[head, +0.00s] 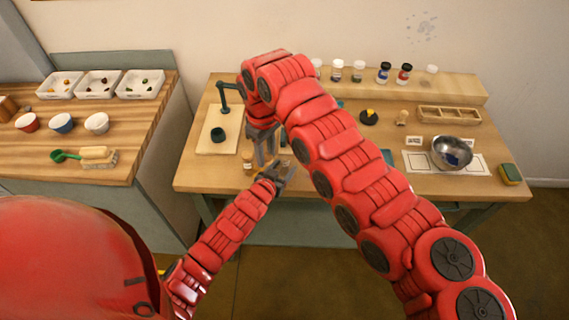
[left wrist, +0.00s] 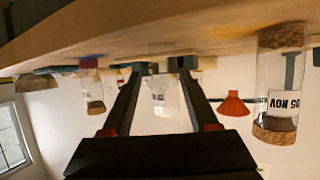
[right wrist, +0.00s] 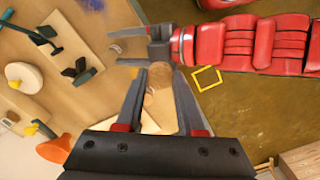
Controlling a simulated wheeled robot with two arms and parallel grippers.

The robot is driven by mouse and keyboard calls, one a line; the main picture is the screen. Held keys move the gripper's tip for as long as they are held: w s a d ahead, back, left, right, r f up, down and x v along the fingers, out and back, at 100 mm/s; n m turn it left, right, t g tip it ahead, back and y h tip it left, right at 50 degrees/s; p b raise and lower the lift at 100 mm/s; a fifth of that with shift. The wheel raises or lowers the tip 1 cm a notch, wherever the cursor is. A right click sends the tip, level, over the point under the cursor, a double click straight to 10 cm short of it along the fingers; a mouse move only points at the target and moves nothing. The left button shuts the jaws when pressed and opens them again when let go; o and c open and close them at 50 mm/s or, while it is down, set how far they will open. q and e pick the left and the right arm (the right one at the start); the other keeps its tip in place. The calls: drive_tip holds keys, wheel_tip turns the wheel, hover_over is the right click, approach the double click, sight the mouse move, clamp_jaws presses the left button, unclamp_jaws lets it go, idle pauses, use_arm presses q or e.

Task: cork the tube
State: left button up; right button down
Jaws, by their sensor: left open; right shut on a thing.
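A labelled clear glass vessel (left wrist: 285,75) stands at the right of the left wrist view, which shows the scene upside down. It has brown, cork-like material at both ends. A small jar with a brown top (head: 247,160) stands left of my grippers in the head view; I cannot tell if it is the same vessel. My right gripper (right wrist: 160,72) points down and is shut on a brown, cork-like piece (right wrist: 160,80). What lies under that piece is mostly hidden. My left gripper (head: 282,174) is open near the table's front edge; it also shows in the right wrist view (right wrist: 125,48).
An orange funnel (left wrist: 232,105) and several jars stand farther back. A metal bowl (head: 452,152) and a sponge (head: 510,174) are at the right. My right arm covers the table's middle.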

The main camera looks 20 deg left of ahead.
use_arm(q)
drive_tip(key=p+x, duration=0.1)
drive_tip(key=x, duration=0.3)
drive_tip(key=shift+w+d+r, duration=0.1)
drive_tip(key=shift+w+f, duration=0.35)
drive_tip(key=shift+w, duration=0.1)
drive_tip(key=shift+c, duration=0.2)
clamp_jaws()
